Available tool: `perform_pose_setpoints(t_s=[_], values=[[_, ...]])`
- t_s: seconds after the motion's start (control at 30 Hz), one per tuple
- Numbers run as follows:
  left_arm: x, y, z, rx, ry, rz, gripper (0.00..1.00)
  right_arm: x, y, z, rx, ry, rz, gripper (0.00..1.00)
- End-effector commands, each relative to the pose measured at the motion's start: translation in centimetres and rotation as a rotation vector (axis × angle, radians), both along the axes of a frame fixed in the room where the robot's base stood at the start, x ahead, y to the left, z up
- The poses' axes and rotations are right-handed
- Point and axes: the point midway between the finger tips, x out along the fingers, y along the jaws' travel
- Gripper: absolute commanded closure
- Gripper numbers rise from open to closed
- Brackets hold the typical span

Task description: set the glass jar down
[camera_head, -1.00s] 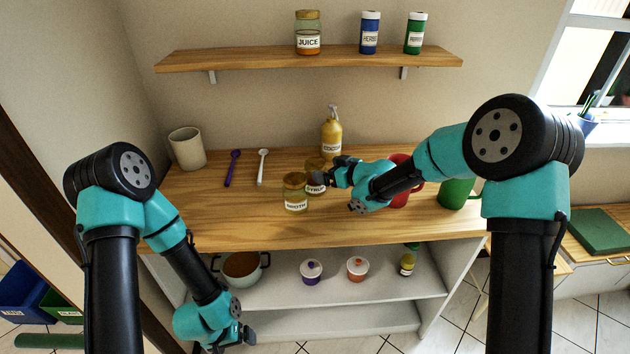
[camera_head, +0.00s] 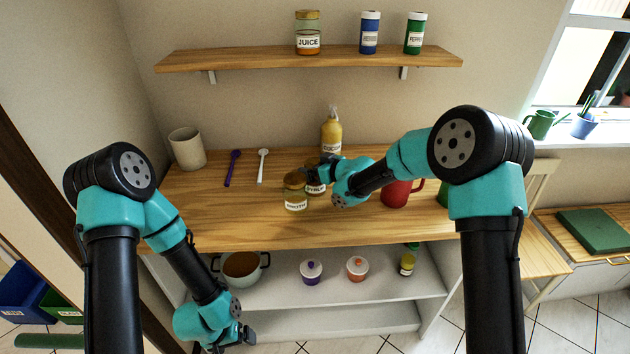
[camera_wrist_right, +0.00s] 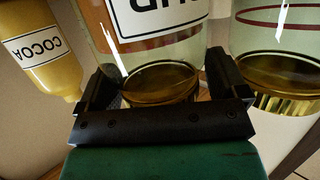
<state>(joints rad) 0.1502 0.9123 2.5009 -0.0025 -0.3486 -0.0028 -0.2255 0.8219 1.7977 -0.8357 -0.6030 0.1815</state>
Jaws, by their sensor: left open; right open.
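The syrup jar (camera_head: 316,189) is a glass jar with a gold lid and a white label. It stands upright on the wooden worktop, partly hidden by my right gripper (camera_head: 315,172) in the head view. In the right wrist view, which shows things upside down, the syrup jar (camera_wrist_right: 150,40) lies between the two open fingers of my right gripper (camera_wrist_right: 162,90), which are at either side of its gold lid. Whether they touch it, I cannot tell. My left gripper (camera_head: 245,337) is low at the left, in front of the lower shelves, open and away from the jars.
The broth jar (camera_head: 296,200) stands close beside the syrup jar, at its left. A yellow cocoa bottle (camera_head: 331,135) is behind. A red mug (camera_head: 397,195) stands right of my right gripper. Two spoons (camera_head: 232,168) lie left. The worktop's front left is clear.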

Motion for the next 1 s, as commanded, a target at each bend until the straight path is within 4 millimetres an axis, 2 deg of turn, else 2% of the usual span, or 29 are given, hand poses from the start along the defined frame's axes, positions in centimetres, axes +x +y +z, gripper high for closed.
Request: perform_pose_setpoints(t_s=[0.43, 1.0], values=[[0.00, 0.00, 0.00, 0.000, 0.000, 0.000, 0.04, -0.02, -0.05, 0.01, 0.000, 0.000, 0.000, 0.09], [0.00, 0.00, 0.00, 0.000, 0.000, 0.000, 0.04, -0.02, -0.05, 0.01, -0.001, 0.001, 0.000, 0.64]])
